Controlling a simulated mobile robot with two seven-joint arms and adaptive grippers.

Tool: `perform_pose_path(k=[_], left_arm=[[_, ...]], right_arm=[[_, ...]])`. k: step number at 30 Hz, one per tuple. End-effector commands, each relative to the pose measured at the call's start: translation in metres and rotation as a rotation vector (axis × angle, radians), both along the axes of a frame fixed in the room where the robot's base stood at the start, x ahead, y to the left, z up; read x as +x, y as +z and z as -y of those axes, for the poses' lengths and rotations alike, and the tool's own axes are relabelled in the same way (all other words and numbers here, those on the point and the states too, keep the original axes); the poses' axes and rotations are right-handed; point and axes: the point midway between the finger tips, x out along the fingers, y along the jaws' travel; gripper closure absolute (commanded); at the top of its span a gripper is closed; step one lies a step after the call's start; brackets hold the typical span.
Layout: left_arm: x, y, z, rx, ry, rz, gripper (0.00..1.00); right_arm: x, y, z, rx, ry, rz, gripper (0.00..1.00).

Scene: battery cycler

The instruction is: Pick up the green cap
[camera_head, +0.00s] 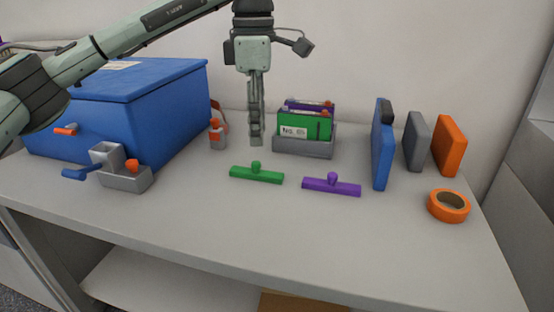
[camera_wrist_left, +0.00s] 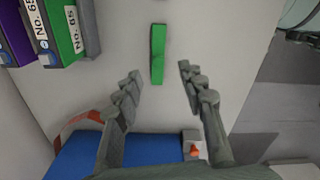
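The green cap (camera_head: 256,174) is a flat bar with a small round knob on top, lying on the grey table near the middle in the head view. In the left wrist view the green cap (camera_wrist_left: 158,54) shows lengthwise, just beyond and between my fingertips. My left gripper (camera_head: 255,141) points down above the table behind the cap in the head view and does not touch it. In the left wrist view my left gripper (camera_wrist_left: 160,72) has its two fingers apart with nothing between them. My right gripper is not in view.
A purple cap (camera_head: 331,186) lies right of the green one. A grey holder (camera_head: 304,150) with green and purple packs stands behind. A blue box (camera_head: 150,115) and a small grey fixture (camera_head: 125,180) are left. Blue, grey and orange slabs and orange tape (camera_head: 449,205) are right.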

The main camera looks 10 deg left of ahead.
Motion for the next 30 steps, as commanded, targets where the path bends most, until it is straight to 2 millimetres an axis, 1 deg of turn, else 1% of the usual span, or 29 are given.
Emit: perform_pose_path(k=[4,11,15,19,22,28,29,30], left_arm=[[0.000,-0.008,-0.002,0.009,0.001,-0.001,0.60],[0.000,-0.033,-0.004,0.007,0.002,-0.001,0.60],[0.000,-0.055,-0.008,0.008,0.001,-0.003,0.60],[0.001,-0.071,-0.008,0.006,0.001,0.000,0.60],[0.001,-0.077,-0.008,0.006,0.001,0.001,0.60],[0.001,-0.078,-0.007,0.006,0.001,0.002,0.60],[0.001,-0.078,-0.007,0.006,0.001,0.002,0.61],[0.001,-0.078,-0.007,0.006,0.001,0.002,0.66]], right_arm=[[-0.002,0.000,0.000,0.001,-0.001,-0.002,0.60],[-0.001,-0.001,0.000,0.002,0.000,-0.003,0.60],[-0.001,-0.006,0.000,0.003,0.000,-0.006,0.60],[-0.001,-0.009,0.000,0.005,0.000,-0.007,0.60],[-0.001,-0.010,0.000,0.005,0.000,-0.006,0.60],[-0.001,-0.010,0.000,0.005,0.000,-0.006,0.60],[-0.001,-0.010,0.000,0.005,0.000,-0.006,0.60],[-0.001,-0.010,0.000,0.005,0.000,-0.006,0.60]])
